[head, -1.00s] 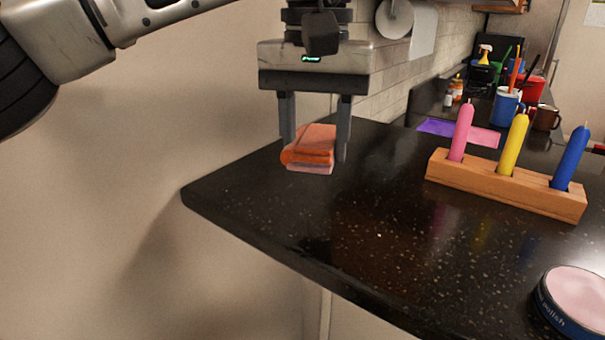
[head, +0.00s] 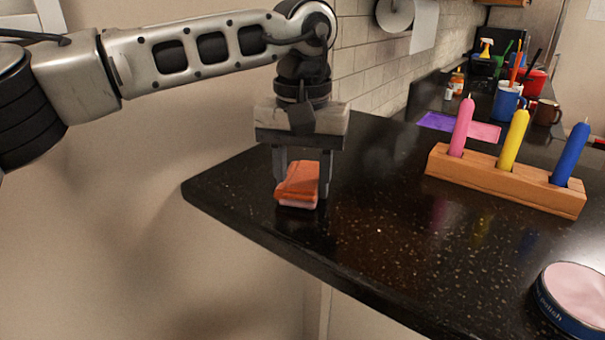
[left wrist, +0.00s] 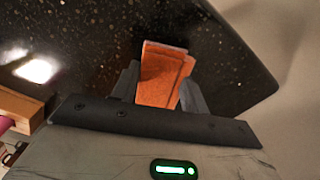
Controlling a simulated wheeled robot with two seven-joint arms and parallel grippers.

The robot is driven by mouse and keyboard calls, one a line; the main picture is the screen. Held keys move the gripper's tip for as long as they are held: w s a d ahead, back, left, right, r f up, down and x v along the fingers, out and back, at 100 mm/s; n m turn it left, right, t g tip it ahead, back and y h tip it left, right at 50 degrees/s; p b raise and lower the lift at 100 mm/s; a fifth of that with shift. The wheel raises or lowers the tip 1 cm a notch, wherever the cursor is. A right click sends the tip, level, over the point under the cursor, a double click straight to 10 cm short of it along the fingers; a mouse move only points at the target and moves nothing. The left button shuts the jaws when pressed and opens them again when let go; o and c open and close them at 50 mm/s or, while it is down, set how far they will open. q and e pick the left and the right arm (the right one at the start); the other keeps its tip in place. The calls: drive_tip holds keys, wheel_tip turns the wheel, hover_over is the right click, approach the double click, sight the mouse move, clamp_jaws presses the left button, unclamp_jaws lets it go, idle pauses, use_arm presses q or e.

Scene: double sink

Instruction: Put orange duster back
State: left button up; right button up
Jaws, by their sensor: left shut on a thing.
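In the left wrist view the duster (left wrist: 162,74) sits between the two fingers (left wrist: 160,88) over the speckled counter. I cannot tell whether its underside touches the counter. My right gripper is not in view.
A wooden holder (head: 505,184) with pink, yellow and blue candles stands to the right. A round polish tin (head: 575,295) is at the lower right. Purple and pink sheets (head: 460,127) and several cups lie farther back. The counter between duster and tin is clear.

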sight(303, 180)
use_arm(q)
drive_tip(key=shift+f, duration=0.2)
drive_tip(key=o, duration=1)
drive_tip(key=shift+c, duration=0.2)
wheel_tip(303, 180, up, 12)
drive_tip(key=p, duration=0.1)
drive_tip(key=shift+r, duration=0.25)
